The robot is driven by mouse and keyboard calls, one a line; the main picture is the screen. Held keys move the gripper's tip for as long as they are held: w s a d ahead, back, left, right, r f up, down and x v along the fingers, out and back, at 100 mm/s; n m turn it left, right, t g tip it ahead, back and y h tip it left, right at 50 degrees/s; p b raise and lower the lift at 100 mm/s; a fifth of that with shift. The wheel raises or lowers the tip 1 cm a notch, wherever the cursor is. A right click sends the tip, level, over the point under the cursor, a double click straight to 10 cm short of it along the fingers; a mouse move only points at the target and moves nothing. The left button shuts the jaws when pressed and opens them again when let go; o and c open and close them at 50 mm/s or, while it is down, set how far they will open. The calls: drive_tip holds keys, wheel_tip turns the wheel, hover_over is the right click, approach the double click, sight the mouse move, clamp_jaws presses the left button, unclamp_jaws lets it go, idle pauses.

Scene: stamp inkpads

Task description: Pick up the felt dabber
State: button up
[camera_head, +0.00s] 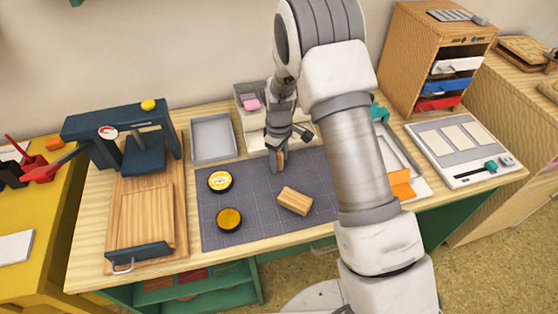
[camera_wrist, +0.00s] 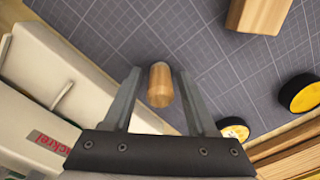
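The felt dabber appears as a small round wooden handle (camera_wrist: 160,86) in the wrist view, upright on the dark grid mat. My gripper (camera_wrist: 159,72) points down with one finger on each side of it. A narrow gap shows between each finger and the wood, so the gripper is open around the dabber. In the head view my gripper (camera_head: 277,161) is low at the mat's back edge, and the dabber is mostly hidden by the fingers there. Its felt end is not visible.
The grid mat (camera_head: 255,214) also holds a wooden block (camera_head: 294,201) and two round yellow inkpads, one behind (camera_head: 220,181) and one in front (camera_head: 229,219). A grey tray (camera_head: 213,138) and a press (camera_head: 140,155) stand left. A pale dispenser (camera_wrist: 40,100) is close to my gripper.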

clamp_jaws()
